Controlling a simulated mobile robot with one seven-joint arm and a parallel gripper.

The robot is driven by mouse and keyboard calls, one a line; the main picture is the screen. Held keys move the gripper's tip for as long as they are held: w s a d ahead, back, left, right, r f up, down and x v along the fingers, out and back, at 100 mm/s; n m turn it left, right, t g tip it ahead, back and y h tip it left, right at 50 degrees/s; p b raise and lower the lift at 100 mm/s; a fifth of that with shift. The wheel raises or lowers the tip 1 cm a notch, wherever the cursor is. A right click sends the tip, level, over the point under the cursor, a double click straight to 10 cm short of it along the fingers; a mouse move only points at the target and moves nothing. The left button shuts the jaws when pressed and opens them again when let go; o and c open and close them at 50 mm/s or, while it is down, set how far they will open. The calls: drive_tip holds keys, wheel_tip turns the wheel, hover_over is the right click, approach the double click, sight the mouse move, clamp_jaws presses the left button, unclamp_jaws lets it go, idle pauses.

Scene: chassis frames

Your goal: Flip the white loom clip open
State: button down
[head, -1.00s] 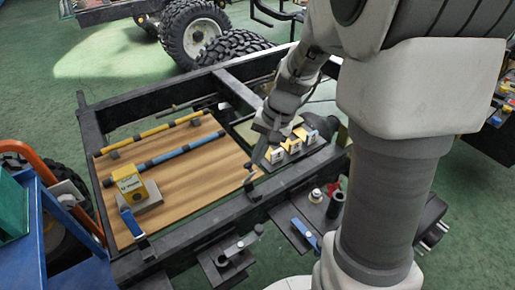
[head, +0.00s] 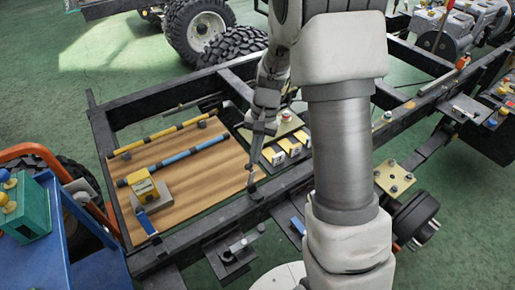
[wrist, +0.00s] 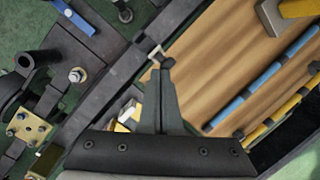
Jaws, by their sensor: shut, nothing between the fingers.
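A small pale clip (wrist: 155,52), which looks like the white loom clip, is at the edge of the wooden board (wrist: 212,55) beside the dark frame rail in the wrist view. My gripper (wrist: 164,72) is shut and empty, its fingertips very near the clip. A small dark knob sits between them; I cannot tell whether the fingers touch anything. In the head view my gripper (head: 252,166) points down at the board's right edge, and the clip is too small or hidden to make out.
A blue hose (head: 178,162) and a yellow hose (head: 160,137) cross the board in dark clips. A yellow block (head: 143,189) stands on it at left. Several yellow-and-white blocks (head: 286,150) lie right of my gripper. The dark frame rail (head: 215,227) runs along the front.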

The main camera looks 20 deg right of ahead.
drive_tip(key=w+g+p, duration=0.2)
drive_tip(key=p, duration=0.1)
drive_tip(key=w+a+g+h+p, duration=0.1)
drive_tip(key=shift+f+p, duration=0.25)
drive_tip(key=shift+p, duration=0.15)
drive_tip(key=shift+w+a+f, duration=0.15)
drive_tip(key=shift+w+f, duration=0.05)
drive_tip(key=shift+w, duration=0.35)
idle(0.3)
drive_tip(key=shift+s+f, duration=0.1)
drive_tip(key=shift+s, duration=0.05)
idle(0.4)
drive_tip(key=w+d+r+p, duration=0.1)
drive_tip(key=d+r, duration=0.4)
drive_tip(key=r, duration=0.6)
drive_tip(key=shift+w+p, duration=0.15)
drive_tip(key=shift+p, duration=0.6)
